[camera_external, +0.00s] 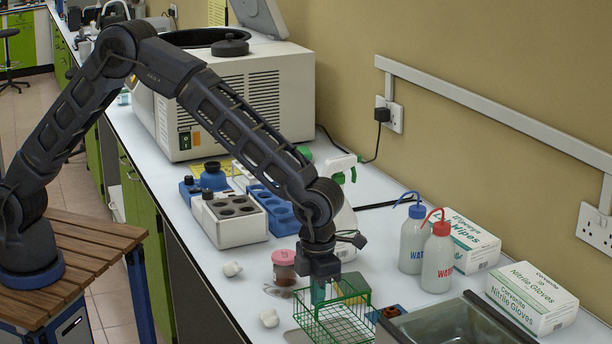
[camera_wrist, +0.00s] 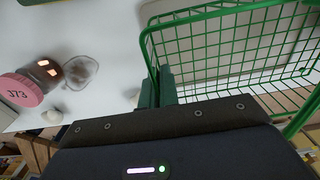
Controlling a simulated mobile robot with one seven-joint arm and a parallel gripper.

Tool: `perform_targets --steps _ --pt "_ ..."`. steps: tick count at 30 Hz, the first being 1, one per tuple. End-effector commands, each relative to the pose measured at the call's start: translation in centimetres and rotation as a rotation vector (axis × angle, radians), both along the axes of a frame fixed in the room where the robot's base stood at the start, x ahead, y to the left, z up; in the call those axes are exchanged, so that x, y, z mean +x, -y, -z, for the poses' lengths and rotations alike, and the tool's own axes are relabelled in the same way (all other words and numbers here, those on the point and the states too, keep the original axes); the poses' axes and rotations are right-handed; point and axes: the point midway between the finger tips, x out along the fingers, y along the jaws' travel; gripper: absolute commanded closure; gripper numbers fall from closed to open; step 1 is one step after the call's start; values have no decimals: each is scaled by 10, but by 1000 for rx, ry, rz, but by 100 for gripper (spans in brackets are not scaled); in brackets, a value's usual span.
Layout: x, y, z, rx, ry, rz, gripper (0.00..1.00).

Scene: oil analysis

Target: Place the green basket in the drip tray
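The green wire basket (camera_external: 345,318) is at the bottom of the external view, upright or nearly so, on the bench side nearest my arm. It fills the upper right of the wrist view (camera_wrist: 225,50). My gripper (camera_external: 318,292) points down at the basket's rim. In the wrist view its dark green fingers (camera_wrist: 158,88) are close together on the basket's side wall and appear shut on it. A pale shallow tray (camera_external: 298,337), likely the drip tray, shows partly under the basket. I cannot tell whether the basket touches it.
A jar with a pink lid (camera_external: 285,268) stands just behind the basket; it also shows in the wrist view (camera_wrist: 20,90). A grey clear-topped box (camera_external: 455,325) is to the right.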

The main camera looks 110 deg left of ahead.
Motion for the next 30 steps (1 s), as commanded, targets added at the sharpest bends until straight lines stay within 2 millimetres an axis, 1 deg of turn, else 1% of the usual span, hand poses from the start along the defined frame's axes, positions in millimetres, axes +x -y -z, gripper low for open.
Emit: perform_targets --steps 5,13,25,26,27,29,30 --pt "0 0 9 0 -1 0 100" --pt "0 0 43 0 0 -1 100" --pt "0 0 47 -1 1 -1 100" --pt "0 0 48 0 0 0 95" --pt "0 0 47 0 0 0 88" --pt "0 0 47 0 0 0 76" --pt "0 0 47 0 0 0 76"
